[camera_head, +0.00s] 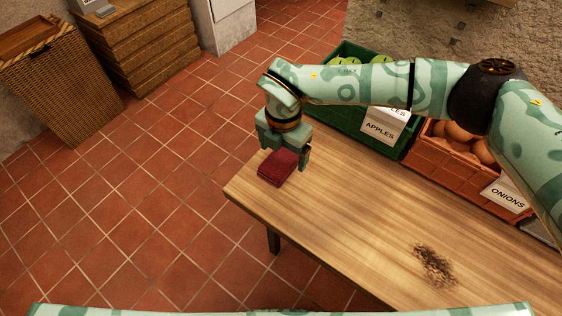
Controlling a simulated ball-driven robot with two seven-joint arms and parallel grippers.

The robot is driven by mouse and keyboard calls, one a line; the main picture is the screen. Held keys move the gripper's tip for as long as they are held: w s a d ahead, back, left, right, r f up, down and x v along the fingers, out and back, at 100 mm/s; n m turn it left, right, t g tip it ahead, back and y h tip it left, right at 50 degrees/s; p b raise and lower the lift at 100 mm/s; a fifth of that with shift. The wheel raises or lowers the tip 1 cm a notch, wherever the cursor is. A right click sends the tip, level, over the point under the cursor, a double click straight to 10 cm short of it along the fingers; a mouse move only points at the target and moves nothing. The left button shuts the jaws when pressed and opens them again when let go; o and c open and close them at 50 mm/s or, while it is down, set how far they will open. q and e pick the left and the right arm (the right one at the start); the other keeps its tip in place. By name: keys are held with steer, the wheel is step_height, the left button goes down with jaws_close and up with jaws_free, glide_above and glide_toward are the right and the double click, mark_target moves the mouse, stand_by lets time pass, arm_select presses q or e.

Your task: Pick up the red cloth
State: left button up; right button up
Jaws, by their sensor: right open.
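The red cloth (275,170) lies folded on the wooden table, close to its left corner. My right gripper (284,161) points down over the cloth, with its fingers at the cloth's far side. One finger shows to the right of the cloth; the other is partly hidden. The gripper is open, and I cannot tell whether its fingers touch the cloth. My left gripper is not in view.
The wooden table (342,218) has a dark crumbly patch (434,264) at the right and is otherwise largely clear. Behind it stand a green crate of apples (338,119) and an orange crate of onions (432,158). Wicker baskets (62,92) stand on the tiled floor at the upper left.

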step_height(320, 180, down, 2)
steer(key=shift+f, duration=0.25)
steer(key=shift+r, duration=0.1)
steer(key=c, duration=1.1)
steer(key=shift+o, duration=0.2)
steer(key=shift+r, duration=0.25)
steer(key=r+p, duration=0.1)
steer(key=r, duration=0.3)
steer(key=shift+s+d+p, duration=0.15)
steer(key=shift+d+p, duration=0.2)
steer(key=shift+d, duration=0.05)
steer(key=s+d+r+p, duration=0.3)
steer(key=s+d+r, duration=0.4)
steer(key=d, duration=0.4)
steer(key=shift+s+r+p, duration=0.3)
steer(key=shift+r+p, duration=0.05)
steer(key=shift+r, duration=0.4)
